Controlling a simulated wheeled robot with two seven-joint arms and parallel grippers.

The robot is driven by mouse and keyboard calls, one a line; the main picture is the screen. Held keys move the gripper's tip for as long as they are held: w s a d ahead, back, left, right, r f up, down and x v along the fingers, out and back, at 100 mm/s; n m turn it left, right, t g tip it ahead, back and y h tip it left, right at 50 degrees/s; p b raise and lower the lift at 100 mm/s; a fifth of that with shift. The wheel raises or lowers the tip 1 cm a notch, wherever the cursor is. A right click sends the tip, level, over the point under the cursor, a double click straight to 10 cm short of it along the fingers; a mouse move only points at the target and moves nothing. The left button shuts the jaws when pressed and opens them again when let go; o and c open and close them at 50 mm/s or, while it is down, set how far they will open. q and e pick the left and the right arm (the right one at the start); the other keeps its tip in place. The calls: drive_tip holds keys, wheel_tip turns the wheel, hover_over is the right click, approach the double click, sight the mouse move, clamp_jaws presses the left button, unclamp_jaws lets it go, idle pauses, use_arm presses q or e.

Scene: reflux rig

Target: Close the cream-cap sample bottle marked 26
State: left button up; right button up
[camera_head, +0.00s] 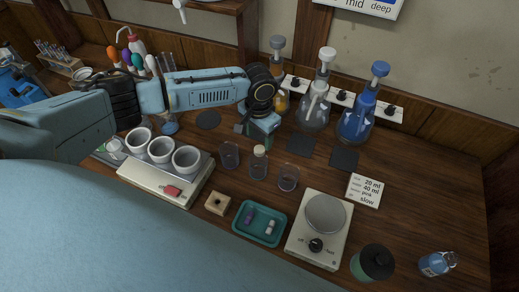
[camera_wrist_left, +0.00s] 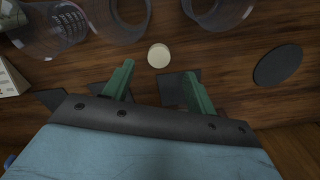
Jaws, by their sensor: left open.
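A small bottle with a cream cap (camera_head: 259,150) stands upright on the bench between two clear beakers. Its cap sits on top; I cannot tell whether it is tight, and no number is readable. In the left wrist view the round cream cap (camera_wrist_left: 158,55) shows from above, just beyond the fingertips and roughly centred between them. My left gripper (camera_head: 259,127) hangs behind and above the bottle in the head view, apart from it. In the wrist view its green fingers (camera_wrist_left: 158,70) are spread with nothing between them. My right gripper is not in view.
Clear beakers (camera_head: 229,155) (camera_head: 288,178) stand close on both sides of the bottle. Stoppered flasks (camera_head: 312,113) stand behind. White cups (camera_head: 186,158) sit at left.

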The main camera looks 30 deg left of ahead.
sight(259, 149)
use_arm(q)
drive_tip(key=shift+f, duration=2.6)
drive_tip(key=c, duration=1)
